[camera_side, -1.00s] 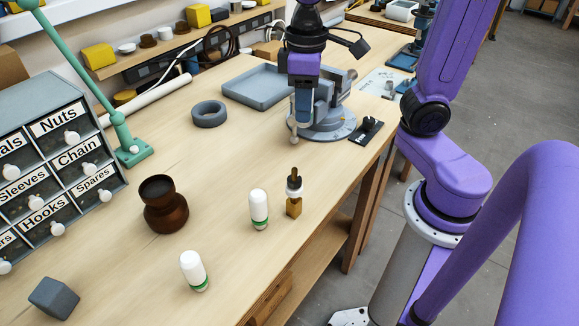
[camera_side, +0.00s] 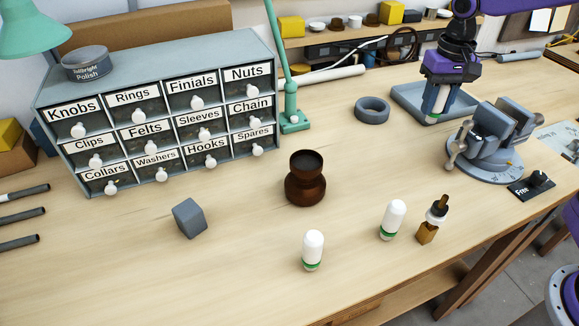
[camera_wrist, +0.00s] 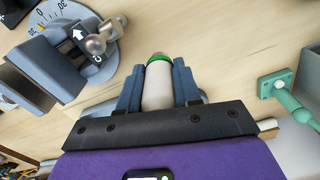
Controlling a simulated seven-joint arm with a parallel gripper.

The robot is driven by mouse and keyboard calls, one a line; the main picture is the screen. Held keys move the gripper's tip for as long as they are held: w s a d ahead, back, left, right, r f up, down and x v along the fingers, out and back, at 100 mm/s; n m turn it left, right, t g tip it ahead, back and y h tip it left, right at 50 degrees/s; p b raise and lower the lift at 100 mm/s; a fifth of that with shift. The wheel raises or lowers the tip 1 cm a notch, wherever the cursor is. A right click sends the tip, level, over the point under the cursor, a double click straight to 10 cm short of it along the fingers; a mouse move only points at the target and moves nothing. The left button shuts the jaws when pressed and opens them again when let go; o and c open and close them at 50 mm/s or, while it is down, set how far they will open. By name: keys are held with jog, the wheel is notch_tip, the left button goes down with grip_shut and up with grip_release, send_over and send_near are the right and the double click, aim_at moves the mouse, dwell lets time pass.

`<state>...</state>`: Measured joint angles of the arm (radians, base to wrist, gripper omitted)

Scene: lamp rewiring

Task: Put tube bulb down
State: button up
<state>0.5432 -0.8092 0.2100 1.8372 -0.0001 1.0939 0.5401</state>
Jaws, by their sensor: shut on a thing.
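A white tube bulb (camera_wrist: 157,88) with a green band at its far end lies between the two blue-grey fingers of my gripper (camera_wrist: 159,75) in the wrist view. My gripper (camera_side: 440,98) is shut on it. In the side view, the held bulb (camera_side: 441,98) points down, slightly tilted, green end lowest, in front of the grey tray's right part. I cannot tell whether it touches anything below. Two similar white bulbs with green bands stand upright on the bench, one at the front (camera_side: 313,249) and one farther right (camera_side: 393,218).
The grey tray (camera_side: 405,98) is at the back, with a vise (camera_side: 490,145) to its right and a dark ring (camera_side: 372,109) to its left. A dropper bottle (camera_side: 431,220), brown vase (camera_side: 305,180) and grey cube (camera_side: 189,218) stand nearer. Bench between vase and vise is clear.

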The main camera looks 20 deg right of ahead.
jog(key=s+a+r+n, duration=0.1)
jog(key=s+a+n, duration=0.1)
jog(key=a, duration=0.7)
jog(key=s+a+r+n, duration=0.1)
jog(key=s+a, duration=0.1)
jog(key=a, duration=0.7)
jog(key=w+a+f, duration=0.2)
jog(key=w+f, duration=0.1)
jog(key=w+a+f, duration=0.2)
jog(key=w+f, duration=0.1)
jog(key=w, duration=0.1)
jog(key=w+a+f, duration=0.2)
jog(key=w+f, duration=0.1)
jog(key=w, duration=0.1)
jog(key=shift+w+a+f, duration=0.1)
jog(key=shift+w+f, duration=0.1)
jog(key=shift+f, duration=0.15)
jog(key=shift+w+a+f, duration=0.1)
jog(key=shift+w+f, duration=0.1)
jog(key=shift+f, duration=1.7)
jog(key=o, duration=1)
jog(key=shift+f, duration=0.15)
